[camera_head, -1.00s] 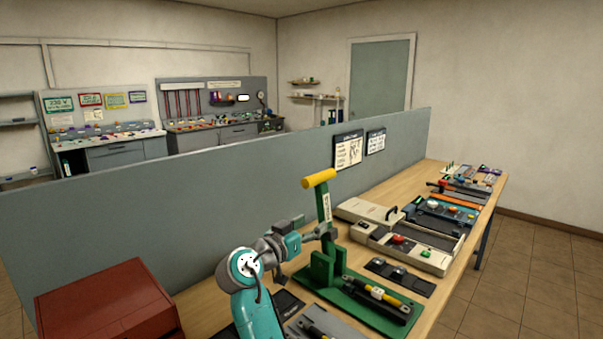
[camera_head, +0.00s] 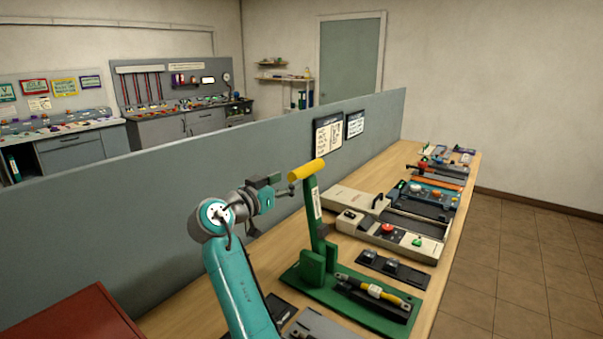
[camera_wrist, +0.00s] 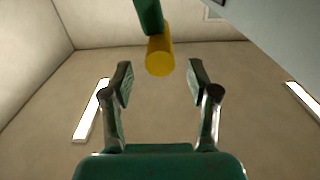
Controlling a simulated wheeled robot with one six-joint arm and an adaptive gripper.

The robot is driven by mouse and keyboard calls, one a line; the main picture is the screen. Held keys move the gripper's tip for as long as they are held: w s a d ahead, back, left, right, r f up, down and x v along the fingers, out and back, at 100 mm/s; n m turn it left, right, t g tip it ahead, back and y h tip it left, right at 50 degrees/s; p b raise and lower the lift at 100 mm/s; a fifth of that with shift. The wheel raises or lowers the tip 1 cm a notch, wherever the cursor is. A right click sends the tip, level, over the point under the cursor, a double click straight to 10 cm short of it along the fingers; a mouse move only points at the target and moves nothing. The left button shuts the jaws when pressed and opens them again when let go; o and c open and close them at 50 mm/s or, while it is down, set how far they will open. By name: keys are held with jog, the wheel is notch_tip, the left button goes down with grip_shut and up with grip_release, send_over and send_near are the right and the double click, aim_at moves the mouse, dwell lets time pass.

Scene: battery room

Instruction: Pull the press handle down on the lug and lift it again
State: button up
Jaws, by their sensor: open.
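The green press (camera_head: 318,272) stands on the bench with its lever (camera_head: 314,215) upright, leaning slightly. The yellow press handle (camera_head: 307,170) is at the lever's top. The lug (camera_head: 375,291), yellow and black with metal ends, lies on the press base at the front right. My gripper (camera_head: 287,189) is open, just left of the handle at nearly its height. In the wrist view the handle's yellow end (camera_wrist: 160,56) shows ahead, between and beyond the open fingertips of my gripper (camera_wrist: 160,82). I see no contact.
A grey partition (camera_head: 200,170) runs behind the bench (camera_head: 250,270). Beige devices (camera_head: 390,232) and a black plate with two knobs (camera_head: 392,268) lie right of the press. A red box (camera_head: 75,322) stands at the lower left. Tile floor is free at the right.

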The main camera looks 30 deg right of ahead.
aim_at(303, 173)
jog(key=x, duration=0.7)
jog(key=shift+w+d, duration=0.15)
jog(key=shift+d, duration=0.2)
grip_shut()
